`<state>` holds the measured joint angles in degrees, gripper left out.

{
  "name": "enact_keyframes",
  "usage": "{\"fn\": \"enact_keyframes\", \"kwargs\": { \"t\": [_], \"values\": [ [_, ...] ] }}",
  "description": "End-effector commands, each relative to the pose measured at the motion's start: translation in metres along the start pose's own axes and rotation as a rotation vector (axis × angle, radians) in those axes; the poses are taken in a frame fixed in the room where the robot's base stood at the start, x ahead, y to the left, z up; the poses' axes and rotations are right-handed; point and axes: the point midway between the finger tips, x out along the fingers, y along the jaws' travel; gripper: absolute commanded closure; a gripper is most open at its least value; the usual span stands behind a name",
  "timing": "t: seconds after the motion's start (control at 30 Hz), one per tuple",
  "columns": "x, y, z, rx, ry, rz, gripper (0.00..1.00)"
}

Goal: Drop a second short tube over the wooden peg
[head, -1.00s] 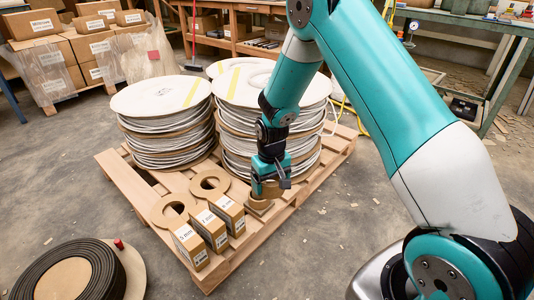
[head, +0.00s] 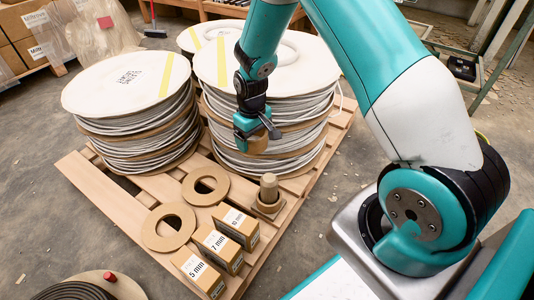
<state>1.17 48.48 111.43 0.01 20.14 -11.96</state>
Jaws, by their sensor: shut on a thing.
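The wooden peg (head: 269,185) stands upright on the pallet, behind the small boxes. A brown collar, seemingly a short tube (head: 269,208), surrounds its foot. My gripper (head: 258,146) is shut on another short brown tube (head: 257,149), partly covered by the jaws. The held tube appears above and slightly left of the peg's top in the picture, with a visible gap between them. The peg's top is bare. How far the tube is from the peg in depth is hard to tell.
Two flat cardboard rings (head: 168,227) (head: 206,186) lie on the pallet (head: 93,190). Labelled boxes (head: 213,246) stand at its front edge. Stacks of cable reels (head: 135,110) (head: 293,105) rise behind. A dark coil with a red knob (head: 109,276) is at lower left.

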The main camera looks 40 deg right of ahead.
Motion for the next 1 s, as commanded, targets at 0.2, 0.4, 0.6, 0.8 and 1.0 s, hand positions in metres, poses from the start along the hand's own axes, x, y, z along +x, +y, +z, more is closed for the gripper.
{"fn": "enact_keyframes", "kwargs": {
  "t": [0.2, 0.4, 0.6, 0.8, 1.0],
  "values": [
    [0.019, -0.002, 0.017, -0.57, -0.002, -0.001, 0.4],
    [0.034, 0.002, 0.035, -1.148, -0.001, -0.001, 0.4],
    [0.045, 0.005, 0.051, -1.614, 0.0, 0.0, 0.4],
    [0.049, 0.007, 0.058, -1.847, 0.001, 0.001, 0.4],
    [0.056, 0.007, 0.059, -1.888, 0.001, 0.001, 0.4]
  ]
}}
